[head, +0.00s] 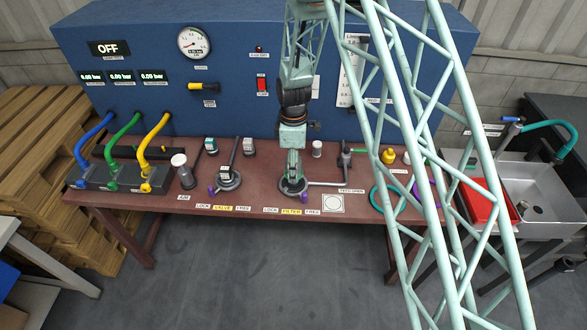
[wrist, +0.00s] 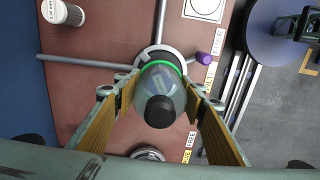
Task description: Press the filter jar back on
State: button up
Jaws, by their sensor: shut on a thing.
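The filter jar (wrist: 162,88) is a clear bowl with a black end and a bright green ring. It sits between the two fingers of my gripper (wrist: 160,98) in the wrist view, and my gripper is shut on it. In the head view my gripper (head: 293,165) points down over the round filter mount (head: 290,188) at the bench's middle. The jar lines up with the mount's pale ring (wrist: 143,58); I cannot tell whether they touch. A purple lever end (head: 304,197) sticks out beside the mount, near the lock, filter and free labels (head: 291,211).
The valve unit (head: 228,180) stands left of the filter mount. A small white cylindrical element (head: 317,149) stands behind it to the right. Pipes run along the red-brown bench (head: 255,197). The blue panel (head: 140,60) rises behind, with its display reading OFF.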

jog(key=shift+f+b, duration=1.5)
jog(key=shift+f, duration=0.8)
jog(key=o, duration=0.9)
jog(key=shift+o, duration=0.2)
jog(key=shift+r, duration=0.15)
jog(key=shift+r, duration=5.85)
